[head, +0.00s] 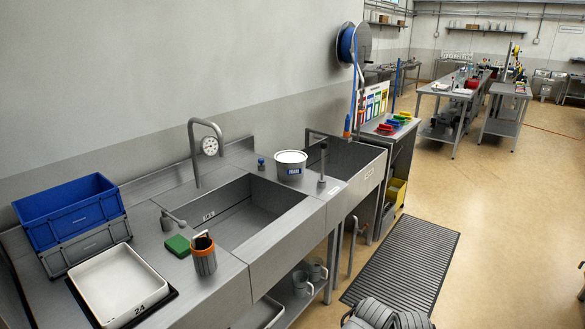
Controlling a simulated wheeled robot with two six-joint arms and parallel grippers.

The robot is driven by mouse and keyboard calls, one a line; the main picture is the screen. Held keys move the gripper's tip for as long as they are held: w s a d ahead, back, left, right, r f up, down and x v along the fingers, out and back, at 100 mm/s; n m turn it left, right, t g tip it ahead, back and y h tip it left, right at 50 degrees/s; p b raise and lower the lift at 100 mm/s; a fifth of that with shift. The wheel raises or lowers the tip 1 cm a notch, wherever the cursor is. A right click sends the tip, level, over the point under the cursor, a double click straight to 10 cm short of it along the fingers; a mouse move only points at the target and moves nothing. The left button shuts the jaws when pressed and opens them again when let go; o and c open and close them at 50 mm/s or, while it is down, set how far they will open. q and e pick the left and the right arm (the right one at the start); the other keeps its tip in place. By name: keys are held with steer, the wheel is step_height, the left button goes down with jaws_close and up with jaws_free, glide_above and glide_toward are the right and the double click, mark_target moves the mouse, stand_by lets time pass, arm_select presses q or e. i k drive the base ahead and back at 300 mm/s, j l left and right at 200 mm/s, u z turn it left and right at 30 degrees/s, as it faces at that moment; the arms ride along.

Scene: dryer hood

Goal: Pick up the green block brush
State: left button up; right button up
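The green block brush (178,246) lies on the steel counter, just left of the near sink basin. It looks like a small green block; no bristles can be made out. An orange and grey cup-like container (204,256) stands close to its right, with a small gap that is hard to judge.
A white tray (93,283) and a blue crate (70,222) on a grey one stand left of the brush. A sink tap lever (172,219) is just behind it. The sink basin (238,213) is open to its right. Dark rounded parts show at the bottom edge.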

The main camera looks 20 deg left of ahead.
mark_target(401, 119)
steer(key=i+z, duration=0.4)
steer(key=i, duration=1.85)
steer(key=i+l, duration=0.1)
steer(key=i, duration=1.7)
steer(key=i+u, duration=0.2)
steer(key=i, duration=0.35)
steer(key=i+l+u, duration=0.15)
steer(key=i, duration=0.4)
steer(key=i+l+u, duration=0.2)
steer(key=i, duration=0.35)
steer(key=i+l+u, duration=1.2)
steer(key=k+l, duration=0.05)
steer(key=k, duration=0.05)
